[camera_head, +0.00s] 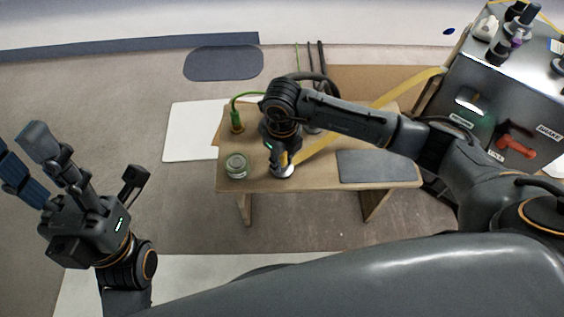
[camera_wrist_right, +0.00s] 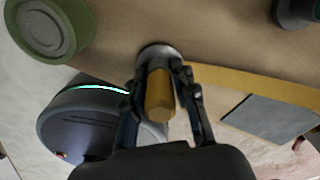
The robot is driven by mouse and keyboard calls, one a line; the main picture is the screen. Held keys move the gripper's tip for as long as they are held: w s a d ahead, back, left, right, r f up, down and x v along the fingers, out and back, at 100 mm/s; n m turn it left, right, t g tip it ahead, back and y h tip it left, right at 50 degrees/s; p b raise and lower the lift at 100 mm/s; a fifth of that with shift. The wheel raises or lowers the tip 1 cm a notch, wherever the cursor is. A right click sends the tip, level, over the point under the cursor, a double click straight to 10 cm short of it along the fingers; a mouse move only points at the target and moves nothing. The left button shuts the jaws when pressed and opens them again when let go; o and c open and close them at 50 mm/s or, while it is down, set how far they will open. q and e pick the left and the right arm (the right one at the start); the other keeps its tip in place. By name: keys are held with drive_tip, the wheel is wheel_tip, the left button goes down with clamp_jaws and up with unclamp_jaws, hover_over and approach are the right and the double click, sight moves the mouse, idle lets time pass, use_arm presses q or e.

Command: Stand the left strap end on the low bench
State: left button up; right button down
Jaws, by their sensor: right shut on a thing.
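The low bench (camera_head: 320,172) is a wooden table in the middle of the head view. My right gripper (camera_head: 284,165) points down over its front edge. In the right wrist view my right gripper (camera_wrist_right: 163,100) is shut on the yellow strap end (camera_wrist_right: 160,92), with a round metallic base (camera_wrist_right: 158,54) at the bench top. The end looks upright; I cannot tell whether its base bears fully on the bench. The yellow strap (camera_head: 385,100) runs from there up to the right toward the metal cabinet. My left gripper (camera_head: 55,165) is open and empty, left of the bench.
A green-rimmed round tin (camera_head: 237,166) stands left of my right gripper, and a green-corded item (camera_head: 237,122) stands behind it. A grey mat (camera_head: 378,166) lies on the bench's right. A metal cabinet (camera_head: 505,85) with a red handle (camera_head: 516,145) stands at right.

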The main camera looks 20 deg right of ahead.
drive_tip(key=shift+f, duration=0.15)
drive_tip(key=c, duration=1.1)
unclamp_jaws()
drive_tip(key=shift+o, duration=0.2)
